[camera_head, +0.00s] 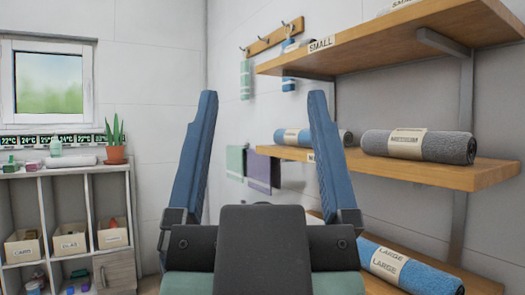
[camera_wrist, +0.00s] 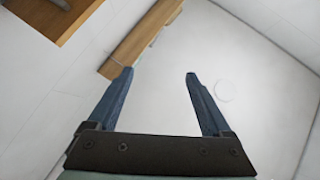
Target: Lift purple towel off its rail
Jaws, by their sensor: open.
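The purple towel (camera_head: 259,171) hangs low on the far wall in the head view, between my two fingers as seen there. A pale green towel (camera_head: 236,161) hangs just left of it. The rail itself is too small to make out clearly. My gripper (camera_head: 262,93) is open and empty, its blue fingers pointing up in the head view and well in front of the towel. In the wrist view my gripper (camera_wrist: 156,73) faces a bare white surface, with no towel in sight.
Wooden shelves (camera_head: 435,168) with rolled towels, including a grey roll (camera_head: 418,146), jut out at right. A peg rack (camera_head: 272,38) with small towels is above. A white cubby unit (camera_head: 85,178) with bins and a potted plant (camera_head: 115,148) stands left. Wood (camera_wrist: 140,40) crosses the upper wrist view.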

